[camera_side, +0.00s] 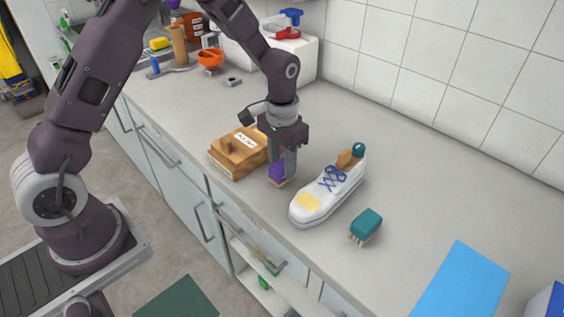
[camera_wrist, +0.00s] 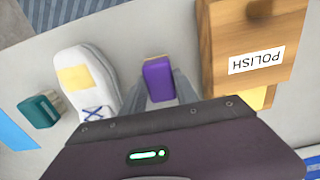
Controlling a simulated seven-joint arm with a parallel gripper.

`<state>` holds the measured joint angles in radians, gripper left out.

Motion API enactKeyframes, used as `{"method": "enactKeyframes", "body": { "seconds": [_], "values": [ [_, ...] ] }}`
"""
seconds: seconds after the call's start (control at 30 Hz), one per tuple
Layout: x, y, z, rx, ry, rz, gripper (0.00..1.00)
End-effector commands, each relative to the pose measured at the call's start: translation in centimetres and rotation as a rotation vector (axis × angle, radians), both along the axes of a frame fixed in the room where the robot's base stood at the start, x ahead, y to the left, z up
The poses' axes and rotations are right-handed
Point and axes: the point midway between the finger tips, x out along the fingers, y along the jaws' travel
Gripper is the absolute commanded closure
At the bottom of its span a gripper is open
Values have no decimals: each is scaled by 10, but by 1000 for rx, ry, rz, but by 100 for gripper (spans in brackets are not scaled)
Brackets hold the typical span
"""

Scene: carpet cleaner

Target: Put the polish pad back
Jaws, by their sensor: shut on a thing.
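The polish pad, a purple block with a tan edge, shows in the wrist view (camera_wrist: 158,80) and in the side view (camera_side: 277,173). My gripper (camera_side: 281,170) is shut on it and holds it upright at or just above the counter; I cannot tell if it touches. A wooden box with a white POLISH label (camera_side: 238,150) stands just left of my gripper in the side view. In the wrist view the box (camera_wrist: 226,40) is to the right of the pad, with something yellow at its near side. Its inside is hidden.
A white shoe (camera_side: 318,197) with blue laces and a yellow patch stands close right of my gripper. A teal brush (camera_side: 366,225) and a blue sheet (camera_side: 460,284) lie further right. The counter's front edge (camera_side: 262,206) is near. The counter behind the shoe is clear.

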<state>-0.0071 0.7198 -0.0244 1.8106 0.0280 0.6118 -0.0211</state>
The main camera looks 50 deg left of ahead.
Motion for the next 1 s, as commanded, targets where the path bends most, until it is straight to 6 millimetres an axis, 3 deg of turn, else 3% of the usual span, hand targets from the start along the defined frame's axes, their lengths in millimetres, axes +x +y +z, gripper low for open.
{"method": "enactKeyframes", "body": {
  "seconds": [0.4, 0.43, 0.53, 0.83, 1.0],
  "values": [
    [0, 0, -5, 0, 0, 0, 100],
    [0, 0, -5, 0, -1, 0, 59],
    [0, 0, -5, 0, 0, 0, 39],
    [0, 0, -3, 0, 0, 0, 39],
    [2, 0, 27, 0, -6, 0, 39]
  ]
}}
